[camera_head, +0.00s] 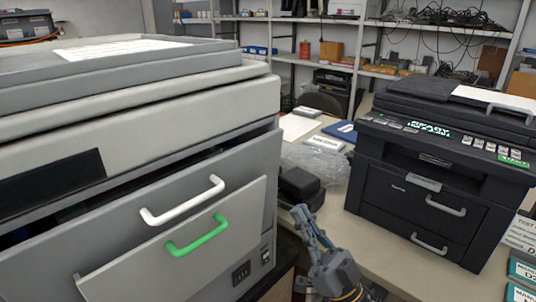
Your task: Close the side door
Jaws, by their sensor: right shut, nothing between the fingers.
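A large grey printer (190,95) fills the left side of the view. A light grey panel with a green handle (197,235) lies on its near face, set at a slant, its upper edge running up to the right. Behind it a wider grey panel with a white handle (183,201) stands out at the top, with a dark gap above it. I cannot tell for sure which panel is the side door. My right gripper (302,214) is shut and empty, to the right of the printer's right edge and apart from the green handle. My left gripper is not in view.
A black printer (433,170) stands on the table at the right. A dark box (300,187) and a clear plastic bag (318,163) lie between the printers. Labelled boxes (523,270) are at the right edge. Shelves (300,62) line the back.

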